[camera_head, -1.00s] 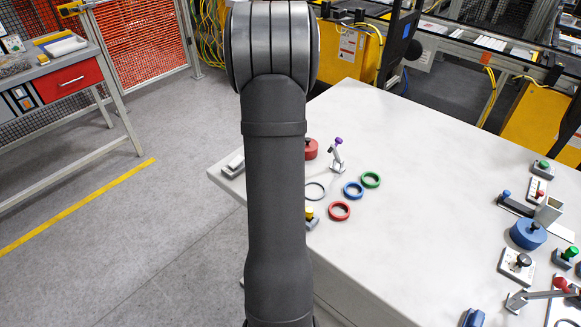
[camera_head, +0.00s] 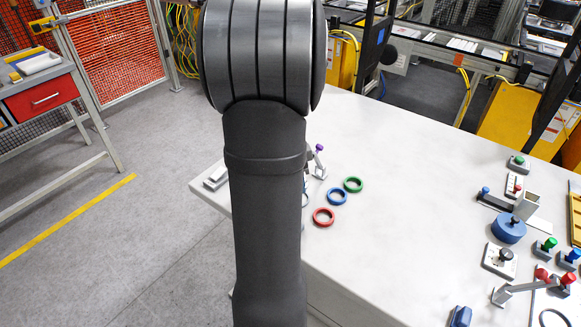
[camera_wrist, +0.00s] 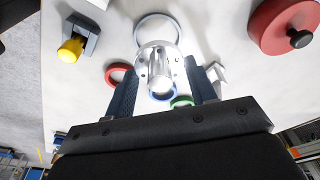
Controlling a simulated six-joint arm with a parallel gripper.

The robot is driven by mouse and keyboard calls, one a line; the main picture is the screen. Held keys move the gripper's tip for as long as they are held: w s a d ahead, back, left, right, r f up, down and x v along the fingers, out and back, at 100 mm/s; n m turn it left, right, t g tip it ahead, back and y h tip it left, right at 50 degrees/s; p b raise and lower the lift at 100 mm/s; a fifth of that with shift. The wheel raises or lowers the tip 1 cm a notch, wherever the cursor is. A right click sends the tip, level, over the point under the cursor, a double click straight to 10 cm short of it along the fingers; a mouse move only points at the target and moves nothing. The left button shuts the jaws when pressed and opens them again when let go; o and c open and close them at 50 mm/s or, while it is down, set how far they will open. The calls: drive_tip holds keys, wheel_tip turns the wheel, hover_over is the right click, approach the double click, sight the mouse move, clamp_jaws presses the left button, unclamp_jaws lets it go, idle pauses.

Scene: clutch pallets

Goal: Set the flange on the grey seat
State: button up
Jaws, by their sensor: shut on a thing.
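In the wrist view my gripper (camera_wrist: 162,78) is shut on the flange (camera_wrist: 158,62), a pale metal disc with small holes and a round hub. The grey seat (camera_wrist: 157,16), a thin grey ring, lies on the table just beyond the flange. The flange overlaps the ring's near edge in the picture; I cannot tell its height above the table. In the head view my arm hides the gripper, the flange and nearly all of the grey seat.
Red (camera_head: 323,217), blue (camera_head: 337,196) and green (camera_head: 353,185) rings lie close by, partly behind the flange in the wrist view. A yellow-knobbed block (camera_wrist: 78,38) stands left and a red cylinder (camera_wrist: 285,24) right. The table (camera_head: 400,200) has clear room in the middle.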

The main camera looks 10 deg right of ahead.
drive_tip(key=shift+f, duration=2.45)
drive_tip(key=shift+r, duration=0.3)
drive_tip(key=shift+f, duration=0.45)
idle(1.7)
drive_tip(key=shift+r, duration=0.35)
drive_tip(key=shift+f, duration=0.65)
idle(1.0)
drive_tip(key=o, duration=0.9)
